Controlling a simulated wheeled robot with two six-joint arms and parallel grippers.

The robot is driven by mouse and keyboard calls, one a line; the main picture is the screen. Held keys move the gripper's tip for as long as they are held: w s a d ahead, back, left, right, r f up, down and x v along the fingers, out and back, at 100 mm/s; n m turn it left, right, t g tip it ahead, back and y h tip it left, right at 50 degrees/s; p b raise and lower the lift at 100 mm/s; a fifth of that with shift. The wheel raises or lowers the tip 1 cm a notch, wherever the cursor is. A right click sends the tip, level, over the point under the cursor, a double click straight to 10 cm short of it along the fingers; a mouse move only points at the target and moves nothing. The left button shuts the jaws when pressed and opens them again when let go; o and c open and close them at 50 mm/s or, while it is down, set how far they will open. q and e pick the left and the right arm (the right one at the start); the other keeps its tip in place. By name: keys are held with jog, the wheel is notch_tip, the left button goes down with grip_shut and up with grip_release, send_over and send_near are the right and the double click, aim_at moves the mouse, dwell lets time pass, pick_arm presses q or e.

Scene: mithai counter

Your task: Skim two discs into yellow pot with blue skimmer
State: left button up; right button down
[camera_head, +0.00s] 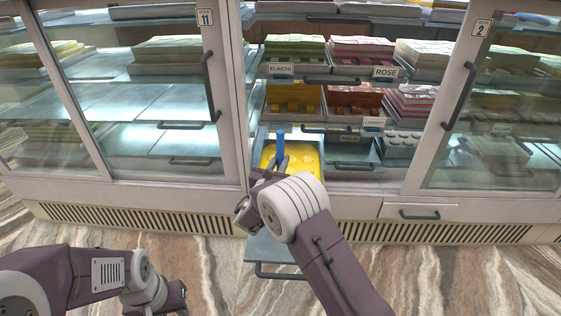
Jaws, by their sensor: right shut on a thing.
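The blue skimmer (281,143) shows as an upright blue handle in front of the open middle bay of the counter. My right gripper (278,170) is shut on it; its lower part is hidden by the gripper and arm. A yellow container or its yellow contents (308,158) lies just behind and to the right of the gripper, with paler round patches on it. I cannot tell whether this is the yellow pot, and separate discs are too small to make out. My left gripper (182,297) is low at the left, away from the counter; its jaws are unclear.
Shelves above hold stacked sweets, with labels such as the ROSE sign (386,72). Glass doors with dark handles (211,88) flank the open bay. A grey pulled-out ledge (262,247) is below my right arm. The marbled floor (220,265) is otherwise clear.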

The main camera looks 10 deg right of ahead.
aim_at(279, 152)
jog(key=shift+r, duration=0.15)
notch_tip(279, 152, up, 4)
jog(key=p, duration=0.3)
